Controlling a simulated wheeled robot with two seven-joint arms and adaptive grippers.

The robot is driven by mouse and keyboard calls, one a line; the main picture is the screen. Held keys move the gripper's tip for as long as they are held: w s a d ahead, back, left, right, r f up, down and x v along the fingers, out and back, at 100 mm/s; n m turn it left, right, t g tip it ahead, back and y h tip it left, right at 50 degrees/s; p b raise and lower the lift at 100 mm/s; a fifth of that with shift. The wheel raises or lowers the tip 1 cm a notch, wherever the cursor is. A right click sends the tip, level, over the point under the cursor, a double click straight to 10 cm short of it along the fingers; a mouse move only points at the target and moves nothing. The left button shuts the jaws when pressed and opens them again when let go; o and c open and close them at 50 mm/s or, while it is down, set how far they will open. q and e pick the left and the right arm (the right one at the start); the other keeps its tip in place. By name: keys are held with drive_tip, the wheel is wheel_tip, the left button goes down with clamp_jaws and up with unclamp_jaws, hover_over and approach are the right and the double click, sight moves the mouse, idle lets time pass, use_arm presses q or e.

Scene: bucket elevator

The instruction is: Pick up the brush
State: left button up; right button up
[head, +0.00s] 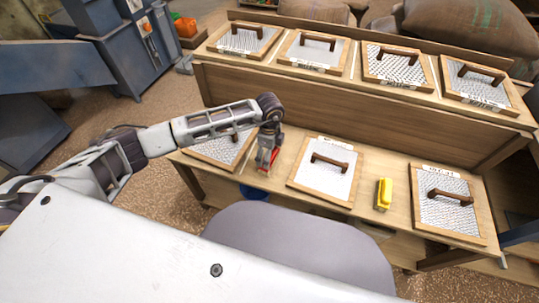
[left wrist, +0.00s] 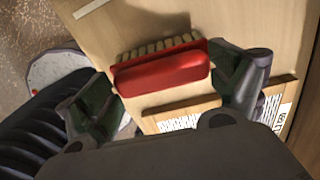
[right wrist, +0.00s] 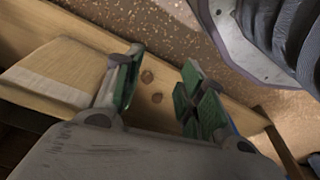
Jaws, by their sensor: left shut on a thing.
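My left gripper (head: 268,150) is low over the lower shelf of the bench, between two framed screens. It is shut on a red brush (left wrist: 162,74) with pale bristles, with one finger at each end of its body. A little of the red brush (head: 264,168) also shows below the fingers in the head view. I cannot tell whether it touches the wood. A yellow brush (head: 384,193) lies on the same shelf, further right. My right gripper (right wrist: 160,92) is open, with nothing between its fingers, above a wooden surface; it is out of the head view.
Framed screens with brown handles lie on the lower shelf (head: 375,170), such as the middle one (head: 318,178). Several more lie on the raised back shelf (head: 350,80). A blue machine (head: 125,50) stands at the back left, and sacks (head: 470,35) lie behind the bench.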

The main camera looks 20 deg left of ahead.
use_arm(q)
wheel_tip(320, 180, up, 7)
drive_tip(key=shift+r+p, duration=0.1)
drive_tip(key=shift+p, duration=0.45)
drive_tip(key=shift+r, duration=0.75)
use_arm(e)
drive_tip(key=f, duration=0.1)
drive_tip(key=d+f, duration=0.1)
drive_tip(key=s+f, duration=0.1)
drive_tip(key=f, duration=0.1)
drive_tip(key=shift+d, duration=0.2)
use_arm(q)
drive_tip(key=o, duration=0.4)
drive_tip(key=shift+c, duration=1.2)
use_arm(e)
drive_tip(key=shift+s+f, duration=0.15)
drive_tip(key=shift+s, duration=0.3)
